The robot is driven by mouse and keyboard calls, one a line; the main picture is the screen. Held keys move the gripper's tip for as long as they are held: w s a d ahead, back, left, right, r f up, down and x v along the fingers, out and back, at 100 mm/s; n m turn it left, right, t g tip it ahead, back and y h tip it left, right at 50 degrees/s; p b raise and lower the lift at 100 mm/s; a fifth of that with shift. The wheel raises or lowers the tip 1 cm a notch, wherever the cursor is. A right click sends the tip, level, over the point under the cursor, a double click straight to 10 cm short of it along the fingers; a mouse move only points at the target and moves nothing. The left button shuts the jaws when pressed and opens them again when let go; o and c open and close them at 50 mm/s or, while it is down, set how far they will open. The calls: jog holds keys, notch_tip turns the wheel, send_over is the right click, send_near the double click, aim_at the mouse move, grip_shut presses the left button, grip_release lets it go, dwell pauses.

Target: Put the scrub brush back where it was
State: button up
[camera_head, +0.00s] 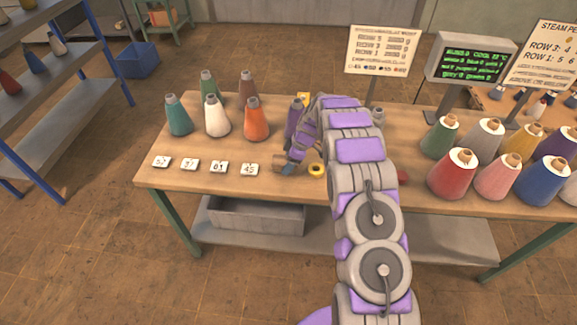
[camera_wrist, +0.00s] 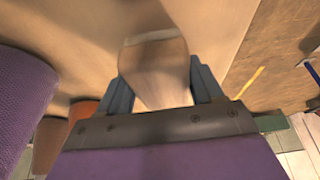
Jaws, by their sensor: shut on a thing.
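My gripper (camera_head: 290,167) is low over the wooden table, near its front edge and right of the number cards. In the wrist view its two grey fingers (camera_wrist: 160,90) are closed on a tan, rounded piece, which I take to be the scrub brush (camera_wrist: 155,62). A small brown part of the brush (camera_head: 278,160) shows beside the fingertips in the head view. Its bristles cannot be made out, and whether it touches the table is unclear.
Green, white, brown and orange cones (camera_head: 256,122) stand at the left behind number cards (camera_head: 219,167). A purple cone (camera_head: 295,120) is close to my arm. A yellow tape roll (camera_head: 316,170) lies right of my gripper. Several cones (camera_head: 452,173) crowd the right. A sign (camera_head: 382,50) stands behind.

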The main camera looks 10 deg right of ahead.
jog(key=x, duration=0.2)
jog(key=shift+s+a+f, duration=0.1)
jog(key=shift+a+f, duration=0.05)
jog(key=shift+f, duration=0.2)
jog(key=shift+a+r, duration=0.15)
jog(key=shift+a, duration=0.05)
jog(key=o, duration=0.7)
jog(key=shift+d, duration=0.25)
jog(key=o, duration=0.4)
jog(key=shift+d, duration=0.3)
jog(key=shift+a, duration=0.35)
jog(key=shift+r, duration=0.3)
jog(key=p+v, duration=0.1)
jog(key=v, duration=0.9)
jog(key=shift+d+r+p, duration=0.25)
jog(key=shift+d+p, duration=0.05)
jog(key=shift+p, duration=0.1)
jog(key=shift+s+r, duration=0.1)
jog(key=shift+r, duration=0.4)
